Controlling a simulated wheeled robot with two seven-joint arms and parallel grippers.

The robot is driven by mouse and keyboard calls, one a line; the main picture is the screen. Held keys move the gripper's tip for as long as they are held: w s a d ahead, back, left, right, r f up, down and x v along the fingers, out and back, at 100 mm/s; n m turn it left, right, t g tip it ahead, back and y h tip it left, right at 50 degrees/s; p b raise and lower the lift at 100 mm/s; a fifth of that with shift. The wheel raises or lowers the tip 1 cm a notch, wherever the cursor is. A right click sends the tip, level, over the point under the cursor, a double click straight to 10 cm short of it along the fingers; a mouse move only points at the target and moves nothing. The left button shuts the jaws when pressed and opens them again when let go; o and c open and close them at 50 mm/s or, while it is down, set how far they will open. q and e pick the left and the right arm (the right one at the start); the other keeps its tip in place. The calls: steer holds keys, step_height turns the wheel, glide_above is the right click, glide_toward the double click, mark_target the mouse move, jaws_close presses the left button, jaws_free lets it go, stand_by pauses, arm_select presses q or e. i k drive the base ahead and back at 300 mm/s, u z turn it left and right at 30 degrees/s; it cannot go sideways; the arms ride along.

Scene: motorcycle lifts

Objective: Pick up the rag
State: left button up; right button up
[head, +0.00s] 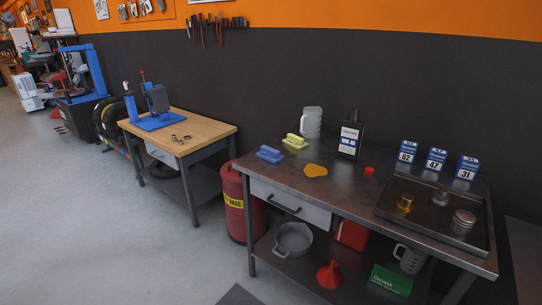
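A flat orange-yellow piece that looks like the rag (315,170) lies on the metal workbench (325,190), in the middle of its top. Nothing covers it. A yellow block-shaped item (295,141) and a blue one (270,154) lie to its left, apart from it. Neither of my grippers is in view.
A dark bottle (350,138), a pale jug (311,122) and a small red cap (369,170) stand around it. A metal tray (432,213) with small containers and several blue boxes are at right. A red bin (237,204) stands left of the bench. Open floor is at left.

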mark_target(273, 156)
steer(key=z, duration=0.25)
steer(key=i, duration=1.9)
steer(key=z, duration=0.35)
